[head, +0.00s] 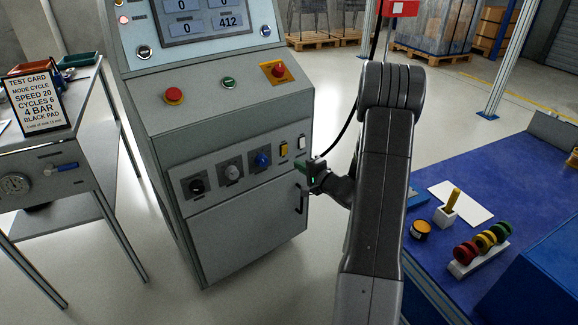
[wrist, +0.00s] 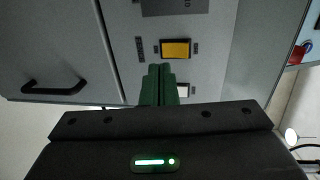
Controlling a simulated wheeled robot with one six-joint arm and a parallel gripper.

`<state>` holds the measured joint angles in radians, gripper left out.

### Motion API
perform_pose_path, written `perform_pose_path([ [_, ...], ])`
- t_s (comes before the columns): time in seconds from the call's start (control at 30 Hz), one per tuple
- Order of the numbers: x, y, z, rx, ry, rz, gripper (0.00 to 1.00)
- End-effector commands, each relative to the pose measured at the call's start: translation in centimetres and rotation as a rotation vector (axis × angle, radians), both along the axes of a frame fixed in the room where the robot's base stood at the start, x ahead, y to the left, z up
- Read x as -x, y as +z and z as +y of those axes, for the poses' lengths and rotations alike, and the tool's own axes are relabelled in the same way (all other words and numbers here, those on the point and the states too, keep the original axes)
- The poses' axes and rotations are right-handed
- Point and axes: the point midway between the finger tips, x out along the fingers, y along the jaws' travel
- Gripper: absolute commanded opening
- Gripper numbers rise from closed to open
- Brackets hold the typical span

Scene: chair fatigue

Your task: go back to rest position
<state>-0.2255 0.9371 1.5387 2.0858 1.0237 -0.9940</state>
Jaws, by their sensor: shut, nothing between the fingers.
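My gripper (head: 306,171) is in front of the lower right part of the grey control cabinet (head: 235,225), just below the yellow switch (head: 284,151) and white switch (head: 301,143). In the wrist view my gripper (wrist: 159,72) has its two green fingers together with nothing between them. The fingertips lie near the yellow switch (wrist: 175,49) there, and partly cover the white switch (wrist: 183,90). I cannot tell whether they touch the panel. My arm reaches forward across the middle of the head view.
The cabinet's door handle (head: 300,197) is close below my gripper. Red buttons (head: 173,95) and dials (head: 197,186) sit on the cabinet. A test card (head: 36,100) stands on the left bench. A blue-topped table (head: 530,185) at right holds coloured discs (head: 483,242). Floor shows between.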

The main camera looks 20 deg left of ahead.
Motion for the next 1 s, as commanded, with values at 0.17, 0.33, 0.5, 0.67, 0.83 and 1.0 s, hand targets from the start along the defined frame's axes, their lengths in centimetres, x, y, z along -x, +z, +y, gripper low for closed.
perform_pose_path([
  [0.17,1.8,0.9,-3.6,0.002,-0.004,0.002,0.00],
  [0.33,2.9,1.2,-5.7,0.002,-0.003,0.002,0.00],
  [0.5,3.4,1.2,-6.4,0.004,0.000,0.002,0.00],
  [0.67,3.5,1.2,-6.5,0.004,0.000,0.002,0.00],
  [0.83,3.4,1.2,-6.4,0.004,0.000,0.002,0.00],
  [1.0,2.9,0.9,-5.3,0.003,0.001,0.002,0.00],
])
